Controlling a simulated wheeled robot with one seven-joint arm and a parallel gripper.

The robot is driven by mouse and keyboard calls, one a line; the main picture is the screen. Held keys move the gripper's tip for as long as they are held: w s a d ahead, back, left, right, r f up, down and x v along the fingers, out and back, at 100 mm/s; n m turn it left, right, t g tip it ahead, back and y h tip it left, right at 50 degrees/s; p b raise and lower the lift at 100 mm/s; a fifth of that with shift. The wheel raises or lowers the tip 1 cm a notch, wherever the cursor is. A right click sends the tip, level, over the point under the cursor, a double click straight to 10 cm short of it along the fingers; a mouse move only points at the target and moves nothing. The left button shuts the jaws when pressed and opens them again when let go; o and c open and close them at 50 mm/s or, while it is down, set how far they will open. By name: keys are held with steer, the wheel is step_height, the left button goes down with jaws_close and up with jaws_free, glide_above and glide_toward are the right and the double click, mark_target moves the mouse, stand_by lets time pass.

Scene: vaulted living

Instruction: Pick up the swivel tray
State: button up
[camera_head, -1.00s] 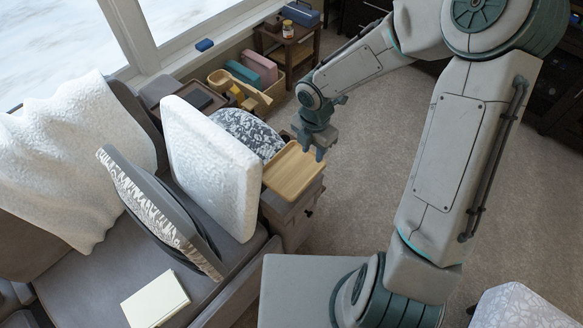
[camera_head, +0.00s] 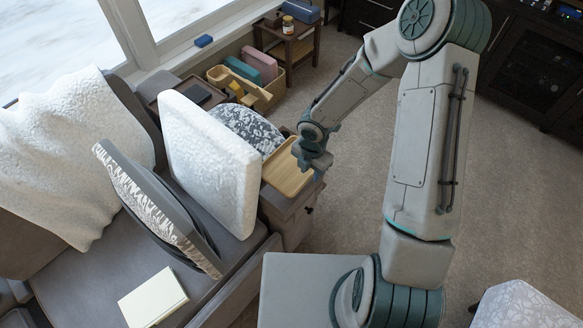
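The swivel tray is probably the light wooden tray (camera_head: 284,178) with a raised rim, lying flat on top of the sofa's arm. My gripper (camera_head: 311,172) points down at the tray's right edge, and its fingers appear spread apart. It covers part of that edge. I cannot tell whether the fingers touch the tray. The tray still rests on the sofa arm.
A white cushion (camera_head: 210,160) and a grey patterned round cushion (camera_head: 247,130) stand close to the tray's left. A wooden bin (camera_head: 262,98) with coloured items and a side table (camera_head: 290,45) are behind. Carpet (camera_head: 350,215) to the right is clear.

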steer(key=shift+f, duration=0.65)
steer(key=shift+f, duration=0.1)
jaws_close()
